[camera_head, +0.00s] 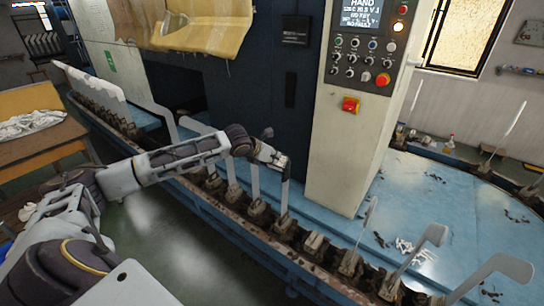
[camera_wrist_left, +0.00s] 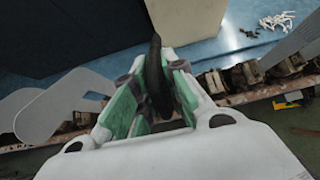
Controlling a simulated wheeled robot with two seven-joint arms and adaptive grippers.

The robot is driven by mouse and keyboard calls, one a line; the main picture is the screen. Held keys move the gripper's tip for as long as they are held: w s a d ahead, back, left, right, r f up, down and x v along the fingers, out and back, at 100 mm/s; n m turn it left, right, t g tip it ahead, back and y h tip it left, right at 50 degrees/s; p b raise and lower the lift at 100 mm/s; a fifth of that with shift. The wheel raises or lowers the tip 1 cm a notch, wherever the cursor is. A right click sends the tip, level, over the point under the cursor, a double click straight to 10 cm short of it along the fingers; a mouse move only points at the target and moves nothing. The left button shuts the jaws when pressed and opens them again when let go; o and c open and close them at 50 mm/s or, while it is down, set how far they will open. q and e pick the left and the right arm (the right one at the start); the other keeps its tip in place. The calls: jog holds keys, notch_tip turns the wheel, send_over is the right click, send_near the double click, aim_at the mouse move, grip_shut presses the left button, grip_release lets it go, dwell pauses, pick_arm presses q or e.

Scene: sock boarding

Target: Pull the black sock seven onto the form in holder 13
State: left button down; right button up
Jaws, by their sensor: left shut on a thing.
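My left gripper (camera_head: 277,160) reaches over the rail of upright forms. In the left wrist view its green-padded fingers (camera_wrist_left: 154,92) are shut on the black sock (camera_wrist_left: 155,72), a narrow dark strip standing up between them. In the head view the sock is a small dark patch (camera_head: 287,172) at the fingertips. A pale flat form (camera_head: 284,197) stands just below it in a rusty holder (camera_head: 284,223). I cannot tell whether the sock is around the form or beside it. No holder number is readable. My right gripper is not in view.
Neighbouring bare forms stand close by, one to the left (camera_head: 256,181) and others to the right (camera_head: 424,246). The machine's control column (camera_head: 348,150) rises behind the rail. A wooden table (camera_head: 40,140) with white cloth (camera_head: 30,123) is at the left.

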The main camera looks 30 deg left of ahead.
pick_arm(q)
jog(key=shift+f, duration=0.9)
jog(key=c, duration=1.4)
grip_release()
jog(key=shift+s+r, duration=0.15)
jog(key=shift+r, duration=0.05)
jog(key=shift+v, duration=5.7)
